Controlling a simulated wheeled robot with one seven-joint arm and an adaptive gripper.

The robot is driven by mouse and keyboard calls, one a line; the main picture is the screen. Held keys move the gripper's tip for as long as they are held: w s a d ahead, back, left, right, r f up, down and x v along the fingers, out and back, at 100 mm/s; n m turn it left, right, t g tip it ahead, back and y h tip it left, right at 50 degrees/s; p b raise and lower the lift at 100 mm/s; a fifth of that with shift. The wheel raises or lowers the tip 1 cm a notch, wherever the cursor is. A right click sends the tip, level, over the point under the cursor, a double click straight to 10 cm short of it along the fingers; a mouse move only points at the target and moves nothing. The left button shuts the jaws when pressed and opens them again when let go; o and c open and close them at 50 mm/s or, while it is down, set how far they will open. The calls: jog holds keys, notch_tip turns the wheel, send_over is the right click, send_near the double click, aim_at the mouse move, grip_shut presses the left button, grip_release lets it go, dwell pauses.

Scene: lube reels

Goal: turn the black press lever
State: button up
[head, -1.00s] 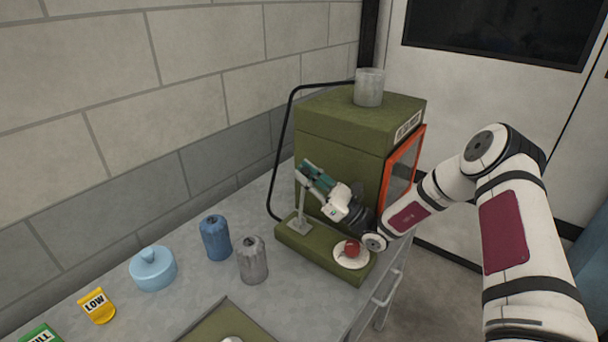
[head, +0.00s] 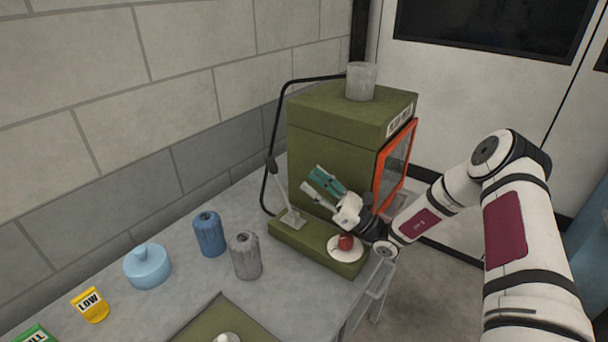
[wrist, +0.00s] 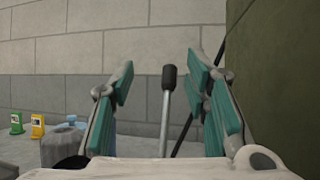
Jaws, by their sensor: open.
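The press lever (head: 280,185) is a thin grey rod with a black knob. It rises from a small plate on the green press's base and leans left in the head view. My gripper (head: 313,184) is open and empty, to the right of the lever and apart from it. In the wrist view, the lever (wrist: 166,105) stands between my open fingers (wrist: 160,85) in the picture, with its black knob near fingertip height. It looks to be beyond the fingertips. Neither finger visibly touches it.
The green press body (head: 335,150) with an orange-framed door (head: 394,165) stands close behind my gripper. A red knob on a white disc (head: 345,244) is below my wrist. Blue (head: 209,234) and grey (head: 246,255) canisters stand left on the bench. A black hose (head: 273,120) runs behind the lever.

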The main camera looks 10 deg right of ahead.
jog(key=shift+v, duration=0.9)
